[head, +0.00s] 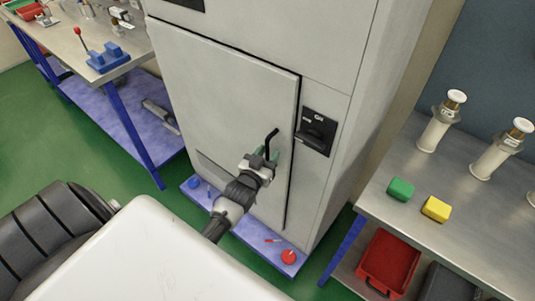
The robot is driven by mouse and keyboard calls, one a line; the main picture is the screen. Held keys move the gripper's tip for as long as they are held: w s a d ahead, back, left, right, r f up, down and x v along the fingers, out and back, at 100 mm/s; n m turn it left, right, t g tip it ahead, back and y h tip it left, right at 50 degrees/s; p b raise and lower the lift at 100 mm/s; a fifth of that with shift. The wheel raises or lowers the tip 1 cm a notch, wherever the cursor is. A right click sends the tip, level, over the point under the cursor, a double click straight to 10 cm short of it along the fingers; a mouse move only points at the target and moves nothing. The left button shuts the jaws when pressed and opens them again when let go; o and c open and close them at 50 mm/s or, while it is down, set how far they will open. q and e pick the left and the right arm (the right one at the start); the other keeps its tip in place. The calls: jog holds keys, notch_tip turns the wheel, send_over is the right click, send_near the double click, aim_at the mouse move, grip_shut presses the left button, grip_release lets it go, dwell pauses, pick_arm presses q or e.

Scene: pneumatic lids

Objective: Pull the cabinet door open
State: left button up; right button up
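The tall grey cabinet has a front door (225,95) that looks closed, with a dark seam along its right edge. A dark bent piece, apparently the door handle (271,137), stands out near that edge. My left gripper (267,154) is right at this piece, in front of the door. Its fingers are small and partly hidden, so I cannot tell whether they are open, shut or touching the handle. My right gripper is not in view.
A black rotary switch (316,132) sits right of the door. A low blue platform (245,232) at the cabinet's foot carries a red knob (289,257). Workbenches stand left (65,45) and right (455,230). Green floor (75,140) shows at left.

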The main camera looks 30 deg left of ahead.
pick_arm(q)
grip_shut()
